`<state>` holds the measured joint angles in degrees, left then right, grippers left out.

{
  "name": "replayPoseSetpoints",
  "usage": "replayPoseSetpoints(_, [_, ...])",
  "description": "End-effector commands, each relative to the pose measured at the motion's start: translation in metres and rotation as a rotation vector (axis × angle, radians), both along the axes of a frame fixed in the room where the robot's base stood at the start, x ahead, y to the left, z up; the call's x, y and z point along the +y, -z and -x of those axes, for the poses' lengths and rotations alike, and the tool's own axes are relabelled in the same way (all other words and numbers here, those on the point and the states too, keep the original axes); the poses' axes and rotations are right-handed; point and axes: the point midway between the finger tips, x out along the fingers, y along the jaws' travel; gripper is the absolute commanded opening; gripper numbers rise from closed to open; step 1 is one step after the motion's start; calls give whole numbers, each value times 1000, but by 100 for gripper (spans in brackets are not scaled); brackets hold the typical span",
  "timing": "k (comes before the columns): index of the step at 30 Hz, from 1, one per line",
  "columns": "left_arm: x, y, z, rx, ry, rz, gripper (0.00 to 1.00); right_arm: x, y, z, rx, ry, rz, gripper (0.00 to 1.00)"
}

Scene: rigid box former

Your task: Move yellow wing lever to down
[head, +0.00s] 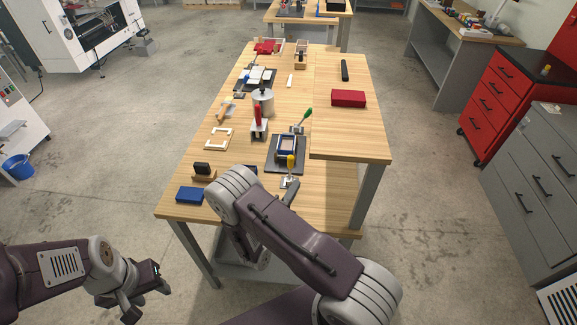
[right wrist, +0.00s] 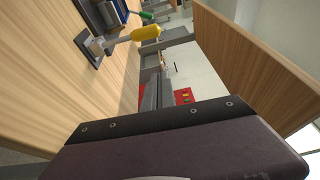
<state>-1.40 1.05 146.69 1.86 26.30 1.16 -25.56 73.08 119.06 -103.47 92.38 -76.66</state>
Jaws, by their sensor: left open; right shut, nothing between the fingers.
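The yellow wing lever (head: 290,163) stands up from a small metal base at the near edge of the box former's dark plate (head: 272,160). In the right wrist view the yellow handle (right wrist: 146,33) sticks out from its base on the wooden top. My right arm hides part of the gripper in the head view. My left gripper (head: 148,289) is open and empty, off the table at lower left.
A green-handled lever (head: 307,113) stands at the far side of the blue frame (head: 286,146). A red-handled clamp (head: 258,120), a blue box (head: 189,194) and a white frame (head: 218,138) lie to the left. A raised wooden board (head: 345,135) borders the right.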

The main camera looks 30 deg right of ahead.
Motion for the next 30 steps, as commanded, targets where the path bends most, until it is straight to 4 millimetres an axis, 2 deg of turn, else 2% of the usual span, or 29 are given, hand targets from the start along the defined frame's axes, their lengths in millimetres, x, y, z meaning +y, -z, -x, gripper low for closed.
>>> replayPoseSetpoints(5, [0, 1, 0, 0, 0, 0, 45, -5, 3, -2, 7, 2, 2, 0])
replayPoseSetpoints(8, [0, -3, 0, 0, 0, 0, 45, -15, 1, -10, 7, 5, 1, 0])
replayPoseSetpoints(20, [0, -23, 0, 0, 0, 0, 45, -82, 0, -64, 2, 5, 1, 0])
replayPoseSetpoints(21, [0, -25, 0, 0, 0, 0, 45, -70, -1, -70, 0, -4, 2, 0])
replayPoseSetpoints(24, [0, -29, 0, 0, 0, 0, 45, -56, 0, -77, 1, -3, 1, 0])
replayPoseSetpoints(30, [0, -31, 0, 0, 0, 0, 45, -44, 1, -84, 2, -1, 1, 0])
